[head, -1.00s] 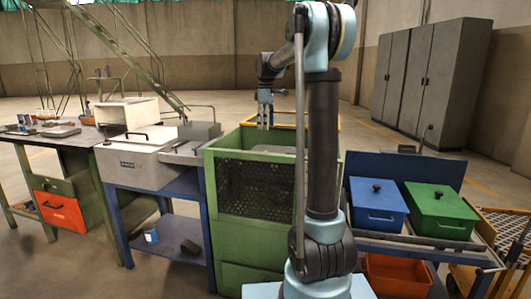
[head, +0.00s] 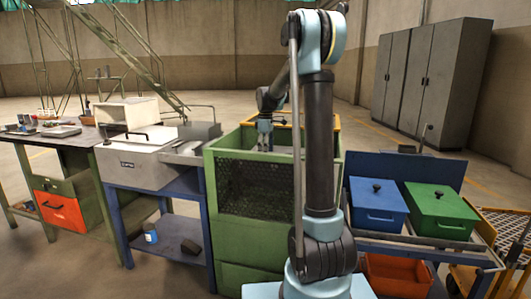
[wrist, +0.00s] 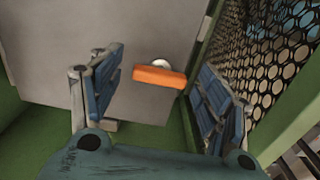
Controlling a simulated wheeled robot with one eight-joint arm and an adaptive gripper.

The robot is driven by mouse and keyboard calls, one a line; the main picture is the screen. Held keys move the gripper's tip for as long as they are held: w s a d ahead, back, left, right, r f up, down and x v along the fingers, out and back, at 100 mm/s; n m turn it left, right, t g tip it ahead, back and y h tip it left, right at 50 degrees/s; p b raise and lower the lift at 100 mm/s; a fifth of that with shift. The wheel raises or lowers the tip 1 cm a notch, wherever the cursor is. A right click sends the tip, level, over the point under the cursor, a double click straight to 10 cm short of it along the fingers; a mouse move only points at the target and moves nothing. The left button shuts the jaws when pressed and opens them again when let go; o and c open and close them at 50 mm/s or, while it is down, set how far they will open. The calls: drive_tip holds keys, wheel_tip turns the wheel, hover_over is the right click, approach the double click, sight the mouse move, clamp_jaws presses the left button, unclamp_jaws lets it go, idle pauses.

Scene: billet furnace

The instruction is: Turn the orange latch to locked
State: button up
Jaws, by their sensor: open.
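The orange latch (wrist: 160,77) shows in the wrist view as a short bar on a pale round mount, on a grey panel (wrist: 105,35). It lies nearly crosswise in the picture, tilted slightly down to the right. My gripper (wrist: 160,100) is open, its two blue fingers to the left and right of the latch. I see no contact between the fingers and the latch. In the head view my gripper (head: 265,138) reaches down into the green mesh-sided enclosure (head: 250,185); the latch is hidden there.
A perforated mesh wall (wrist: 275,50) and green frame stand close to the right finger in the wrist view. In the head view, a blue box (head: 378,204) and a green box (head: 440,208) stand to the right, and a grey machine (head: 140,160) to the left.

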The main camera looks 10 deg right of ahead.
drive_tip(key=c, duration=1.1)
drive_tip(key=shift+o, duration=0.2)
drive_tip(key=shift+m, duration=0.3)
drive_tip(key=m, duration=0.3)
drive_tip(key=shift+m, duration=0.4)
drive_tip(key=m, duration=0.4)
drive_tip(key=shift+a, duration=0.1)
drive_tip(key=m, duration=0.5)
drive_tip(key=shift+a, duration=0.1)
drive_tip(key=m, duration=0.4)
drive_tip(key=shift+a, duration=0.1)
drive_tip(key=shift+m, duration=0.4)
